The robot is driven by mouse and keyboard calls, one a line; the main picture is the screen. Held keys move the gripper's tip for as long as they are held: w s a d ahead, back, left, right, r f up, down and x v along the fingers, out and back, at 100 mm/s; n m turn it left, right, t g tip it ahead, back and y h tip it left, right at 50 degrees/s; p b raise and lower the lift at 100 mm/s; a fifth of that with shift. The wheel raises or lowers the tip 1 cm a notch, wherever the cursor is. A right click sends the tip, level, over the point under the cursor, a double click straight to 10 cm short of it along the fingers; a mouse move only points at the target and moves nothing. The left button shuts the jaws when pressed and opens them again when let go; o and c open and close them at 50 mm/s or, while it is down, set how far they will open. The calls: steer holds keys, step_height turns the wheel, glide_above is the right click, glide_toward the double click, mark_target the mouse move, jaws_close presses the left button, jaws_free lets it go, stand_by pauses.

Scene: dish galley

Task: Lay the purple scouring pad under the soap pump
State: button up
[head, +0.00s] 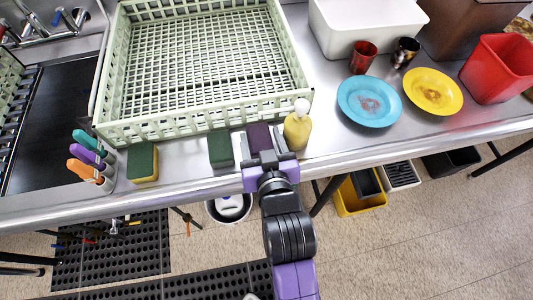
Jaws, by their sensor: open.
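The purple scouring pad (259,136) is on the steel counter near its front edge, in front of the green rack. The soap pump (297,131), a yellowish bottle with a white top, stands upright just to the right of the pad. My gripper (264,152) is open at the near end of the pad, close to the bottle's left side. The fingers partly hide the pad's near end, and I cannot tell whether they touch it.
A dark green pad (221,150) and a yellow-green sponge (143,162) are to the left. A holder with coloured handles (92,160) stands farther left. The green rack (190,128) blocks the back. Blue (369,102) and yellow (433,91) plates lie right; counter between is bare.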

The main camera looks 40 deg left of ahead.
steer(key=v, duration=1.1)
steer(key=s+d+f+m+t+h, duration=0.2)
steer(key=d+m+h, duration=0.1)
steer(key=d, duration=0.8)
steer(key=s+d+f+m+t+h, duration=0.1)
steer(key=d+f+m+t+h, duration=0.15)
steer(key=d, duration=0.75)
steer(key=s+d+r+m+h, duration=0.2)
steer(key=s+d, duration=0.4)
steer(key=s+d+r+m+t+h, duration=0.1)
steer(key=s+d+r+m+h, duration=0.1)
steer(key=s+d, duration=0.4)
steer(key=shift+s+d+h, duration=0.15)
steer(key=shift+d+h, duration=0.4)
